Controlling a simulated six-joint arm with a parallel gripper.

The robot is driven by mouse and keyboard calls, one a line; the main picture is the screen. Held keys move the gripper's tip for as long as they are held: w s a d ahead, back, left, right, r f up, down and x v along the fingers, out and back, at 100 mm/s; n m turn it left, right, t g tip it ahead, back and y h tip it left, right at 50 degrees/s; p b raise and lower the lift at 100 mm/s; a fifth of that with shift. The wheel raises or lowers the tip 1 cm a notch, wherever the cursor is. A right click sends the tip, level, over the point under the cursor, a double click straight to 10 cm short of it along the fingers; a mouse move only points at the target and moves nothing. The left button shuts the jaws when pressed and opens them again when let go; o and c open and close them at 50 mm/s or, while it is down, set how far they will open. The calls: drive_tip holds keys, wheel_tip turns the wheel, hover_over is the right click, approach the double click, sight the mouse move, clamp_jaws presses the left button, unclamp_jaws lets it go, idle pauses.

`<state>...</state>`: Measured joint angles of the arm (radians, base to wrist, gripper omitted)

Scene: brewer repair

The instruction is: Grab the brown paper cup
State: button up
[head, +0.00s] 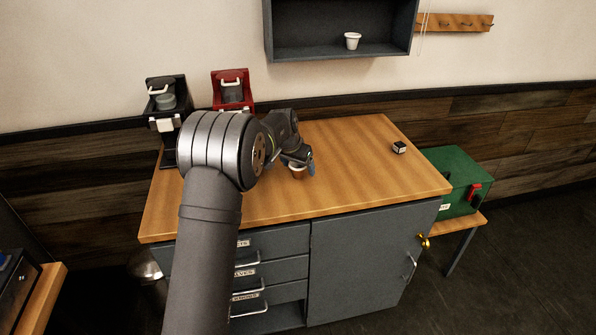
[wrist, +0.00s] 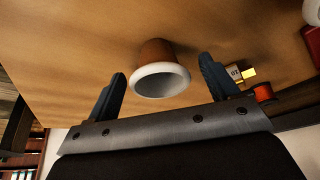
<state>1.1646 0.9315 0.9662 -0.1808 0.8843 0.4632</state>
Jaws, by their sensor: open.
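The brown paper cup (wrist: 157,52) has a white rim and stands on the wooden countertop in the wrist view. Its open mouth faces toward my gripper. In the head view only a small part of the cup (head: 297,175) shows, beneath my gripper, on the counter. My gripper (wrist: 165,90) is open, with one dark blue finger to each side of the cup in the picture. The cup is ahead of and between the fingertips, and neither finger appears to touch it. In the head view my gripper (head: 303,167) is low over the middle of the counter.
A black brewer (head: 163,95) and a red brewer (head: 232,90) stand at the counter's back left. A small dark box (head: 399,147) sits at the right of the countertop (head: 350,150). A white cup (head: 352,41) stands in the wall shelf (head: 300,52). The counter's middle right is clear.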

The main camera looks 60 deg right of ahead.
drive_tip(key=shift+f, duration=0.1)
drive_tip(key=c, duration=1)
drive_tip(key=shift+c, duration=0.2)
